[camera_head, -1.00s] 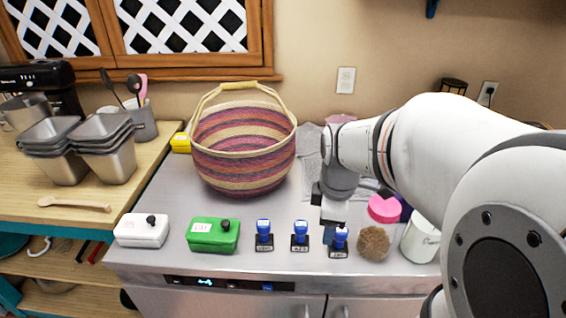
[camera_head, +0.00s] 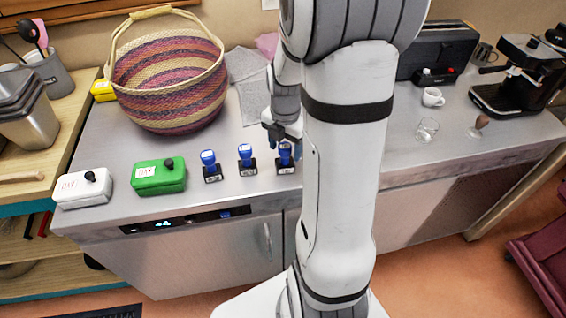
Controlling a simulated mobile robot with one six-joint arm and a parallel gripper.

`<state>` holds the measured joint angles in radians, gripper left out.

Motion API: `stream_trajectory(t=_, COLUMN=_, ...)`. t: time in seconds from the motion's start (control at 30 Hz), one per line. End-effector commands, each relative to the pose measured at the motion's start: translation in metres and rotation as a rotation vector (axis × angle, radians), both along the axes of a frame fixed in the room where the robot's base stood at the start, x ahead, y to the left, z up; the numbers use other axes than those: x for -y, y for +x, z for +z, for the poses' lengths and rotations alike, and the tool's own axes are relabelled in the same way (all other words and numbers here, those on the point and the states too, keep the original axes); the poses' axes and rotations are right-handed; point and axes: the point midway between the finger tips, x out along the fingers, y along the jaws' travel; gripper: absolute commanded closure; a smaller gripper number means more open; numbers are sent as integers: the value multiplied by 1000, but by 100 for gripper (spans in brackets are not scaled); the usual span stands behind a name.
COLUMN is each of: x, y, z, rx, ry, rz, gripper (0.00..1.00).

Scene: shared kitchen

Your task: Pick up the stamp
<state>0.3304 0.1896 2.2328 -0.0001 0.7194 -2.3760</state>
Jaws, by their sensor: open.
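Three small stamps with blue handles and black bases stand upright in a row near the counter's front edge: the left stamp (camera_head: 210,164), the middle stamp (camera_head: 246,159) and the right stamp (camera_head: 285,157). My gripper (camera_head: 284,143) is at the right stamp, directly behind or above its handle. The gripper is open; its fingers are small and partly hidden, so I cannot tell whether they touch the handle. The left and middle stamps are clear of the gripper.
A green box (camera_head: 158,176) and a white box (camera_head: 83,188) lie left of the stamps. A striped basket (camera_head: 168,80) stands behind them. My arm covers the counter right of the stamps. A white cup (camera_head: 432,97), a glass (camera_head: 427,131) and a coffee machine (camera_head: 520,75) stand farther right.

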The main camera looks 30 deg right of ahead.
Motion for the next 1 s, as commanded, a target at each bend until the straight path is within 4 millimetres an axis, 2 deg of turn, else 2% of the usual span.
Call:
stream_trajectory(t=0.1, x=0, y=0, z=-17, rx=-5, ry=2, rz=0, gripper=41)
stream_trajectory(t=0.2, x=0, y=0, z=-26, rx=-3, ry=1, rz=0, gripper=41)
stream_trajectory(t=0.47, x=0, y=1, z=-29, rx=1, ry=0, rz=0, gripper=41)
stream_trajectory(t=1.0, x=-1, y=1, z=-28, rx=0, ry=0, rz=1, gripper=85)
